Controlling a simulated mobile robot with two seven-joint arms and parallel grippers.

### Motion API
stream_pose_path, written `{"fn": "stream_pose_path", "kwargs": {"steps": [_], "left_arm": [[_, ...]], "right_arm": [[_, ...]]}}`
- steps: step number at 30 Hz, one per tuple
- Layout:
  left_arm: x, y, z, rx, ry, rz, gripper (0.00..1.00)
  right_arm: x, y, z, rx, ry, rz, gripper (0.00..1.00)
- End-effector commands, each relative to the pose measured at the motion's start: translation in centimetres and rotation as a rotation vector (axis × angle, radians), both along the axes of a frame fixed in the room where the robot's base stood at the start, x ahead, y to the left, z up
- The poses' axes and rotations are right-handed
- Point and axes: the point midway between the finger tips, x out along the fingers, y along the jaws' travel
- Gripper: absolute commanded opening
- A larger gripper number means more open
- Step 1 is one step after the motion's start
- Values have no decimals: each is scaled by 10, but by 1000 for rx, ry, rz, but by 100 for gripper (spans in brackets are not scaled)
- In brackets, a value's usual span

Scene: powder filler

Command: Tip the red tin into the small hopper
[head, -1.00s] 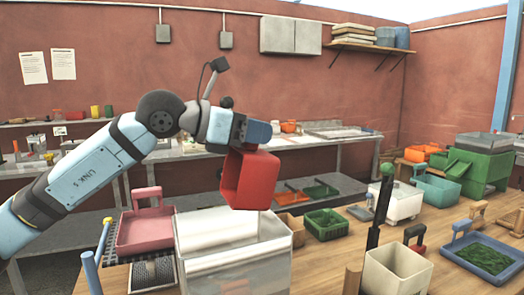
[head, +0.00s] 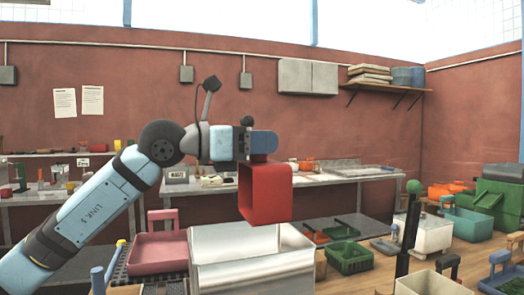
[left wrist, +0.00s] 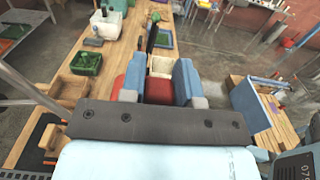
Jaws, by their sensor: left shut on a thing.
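The red tin (head: 265,195) is an open-topped box lying tipped on its side, its open mouth facing left and towards the camera. My left gripper (head: 262,148) is shut on it from above. In the left wrist view, part of the red tin (left wrist: 158,91) shows between the blue fingers of my left gripper (left wrist: 158,78). Below the tin stands a wide, pale, open-topped container (head: 225,272), probably the hopper. The tin's lower edge is close to its far rim in the picture; I cannot tell if they touch. I see no powder falling. My right gripper is not in view.
A pink tray with a handle (head: 160,253) stands left of the pale container. A green crate (head: 348,258), a cream open bin (head: 430,284) and a dark upright post with a green knob (head: 412,205) stand to the right. Workbenches line the back wall.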

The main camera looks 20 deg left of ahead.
Motion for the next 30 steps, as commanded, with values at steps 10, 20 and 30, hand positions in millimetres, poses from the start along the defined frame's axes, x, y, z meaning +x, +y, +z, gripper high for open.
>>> {"fn": "stream_pose_path", "kwargs": {"steps": [10, 20, 30], "left_arm": [[0, 0, 37, -1, -3, 0, 4], [0, 0, 81, 0, 0, -1, 4], [0, 0, 80, 0, 0, 0, 4]], "right_arm": [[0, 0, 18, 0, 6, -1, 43], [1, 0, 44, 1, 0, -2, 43], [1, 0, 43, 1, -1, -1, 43]]}}
